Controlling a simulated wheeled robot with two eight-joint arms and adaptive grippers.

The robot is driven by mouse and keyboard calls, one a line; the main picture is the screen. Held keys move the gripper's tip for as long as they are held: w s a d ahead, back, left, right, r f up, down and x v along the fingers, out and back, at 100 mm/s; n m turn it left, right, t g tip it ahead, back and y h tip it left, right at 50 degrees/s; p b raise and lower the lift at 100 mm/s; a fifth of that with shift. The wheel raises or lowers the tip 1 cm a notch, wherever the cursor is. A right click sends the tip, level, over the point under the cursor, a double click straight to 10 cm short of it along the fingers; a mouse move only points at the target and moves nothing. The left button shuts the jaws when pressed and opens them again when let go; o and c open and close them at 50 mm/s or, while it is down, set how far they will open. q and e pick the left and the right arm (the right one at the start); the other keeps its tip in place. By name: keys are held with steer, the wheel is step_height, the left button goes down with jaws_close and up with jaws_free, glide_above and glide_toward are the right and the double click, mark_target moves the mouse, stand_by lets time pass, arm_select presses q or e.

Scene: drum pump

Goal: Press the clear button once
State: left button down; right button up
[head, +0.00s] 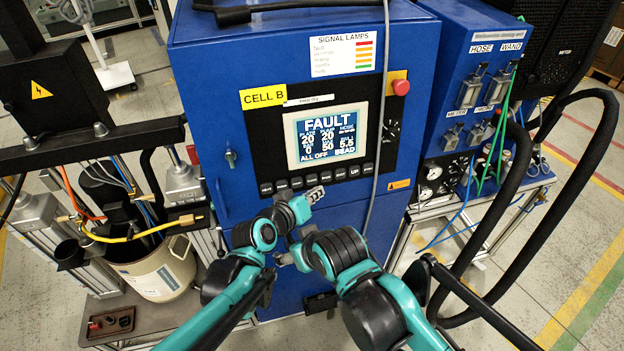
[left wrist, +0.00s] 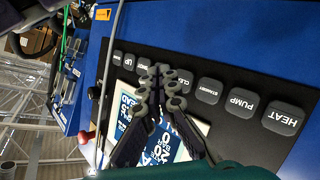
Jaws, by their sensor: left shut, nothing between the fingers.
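The clear button (left wrist: 185,77) is a dark rounded key in the button row under the screen. In the left wrist view its lettering is partly covered by my fingertips. In the head view the clear button (head: 311,179) shows just above my left gripper (head: 318,194). My left gripper (left wrist: 166,76) is shut and empty, its tips in front of the row beside the clear button; I cannot tell whether they touch it. My right gripper (head: 284,259) is lower, before the blue cabinet door, partly hidden by my arms; its finger opening is unclear.
The screen (head: 327,138) reads FAULT and ALL OFF. The standby button (left wrist: 208,90) sits beside the clear button, then the pump button (left wrist: 241,103) and heat button (left wrist: 282,118). A red knob (head: 401,87) is at the upper right. A grey cable (head: 379,130) hangs right of the screen.

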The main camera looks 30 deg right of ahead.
arm_select(q)
steer(key=s, duration=0.3)
steer(key=shift+s+a+r, duration=0.15)
steer(key=shift+a+r, duration=0.1)
steer(key=shift+a, duration=0.1)
stand_by(0.3)
